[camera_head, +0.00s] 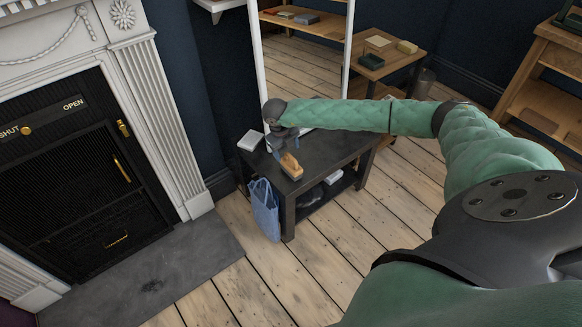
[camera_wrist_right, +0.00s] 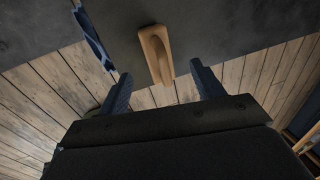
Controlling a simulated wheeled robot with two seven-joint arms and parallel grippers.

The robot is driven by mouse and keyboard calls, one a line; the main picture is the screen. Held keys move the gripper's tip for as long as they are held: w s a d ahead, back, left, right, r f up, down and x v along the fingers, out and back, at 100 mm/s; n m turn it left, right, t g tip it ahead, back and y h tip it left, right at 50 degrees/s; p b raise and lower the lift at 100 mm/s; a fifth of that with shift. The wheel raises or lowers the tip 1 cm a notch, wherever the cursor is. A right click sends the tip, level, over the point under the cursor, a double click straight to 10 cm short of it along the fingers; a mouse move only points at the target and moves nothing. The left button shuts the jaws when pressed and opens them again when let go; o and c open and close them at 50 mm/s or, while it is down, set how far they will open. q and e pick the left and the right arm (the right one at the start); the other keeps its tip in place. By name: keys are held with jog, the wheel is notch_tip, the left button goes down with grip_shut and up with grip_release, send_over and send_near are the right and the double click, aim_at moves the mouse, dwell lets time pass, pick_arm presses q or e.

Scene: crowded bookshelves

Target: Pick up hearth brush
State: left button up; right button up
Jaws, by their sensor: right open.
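The hearth brush (camera_head: 291,166) has a light wooden body and lies on the dark low table (camera_head: 325,150) near its front left edge. In the right wrist view the brush (camera_wrist_right: 156,54) lies ahead of the fingers, roughly between their lines, with its near end close to the gap. My right gripper (camera_head: 285,153) is just behind the brush in the head view, seen small and partly against the dark table. In the right wrist view its two fingers (camera_wrist_right: 163,88) are spread wide with nothing between them. My left gripper is not in view.
A blue bag (camera_head: 264,209) hangs at the table's left side. A white item (camera_head: 250,140) lies at the table's back left corner. A tall mirror (camera_head: 303,65) stands behind. A fireplace (camera_head: 75,170) is at left. Wooden floor (camera_head: 340,235) in front is clear.

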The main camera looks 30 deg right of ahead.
aim_at(290, 163)
jog(key=shift+d+f, duration=0.15)
jog(key=shift+f, duration=1.2)
jog(key=f, duration=0.3)
jog(key=shift+d+f+p, duration=0.15)
jog(key=shift+d+p, duration=0.1)
jog(key=shift+p, duration=0.1)
jog(key=shift+f, duration=0.3)
jog(key=c, duration=1.2)
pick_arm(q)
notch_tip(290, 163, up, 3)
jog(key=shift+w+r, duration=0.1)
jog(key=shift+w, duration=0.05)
pick_arm(e)
jog(key=shift+o, duration=0.2)
jog(key=shift+r, duration=0.15)
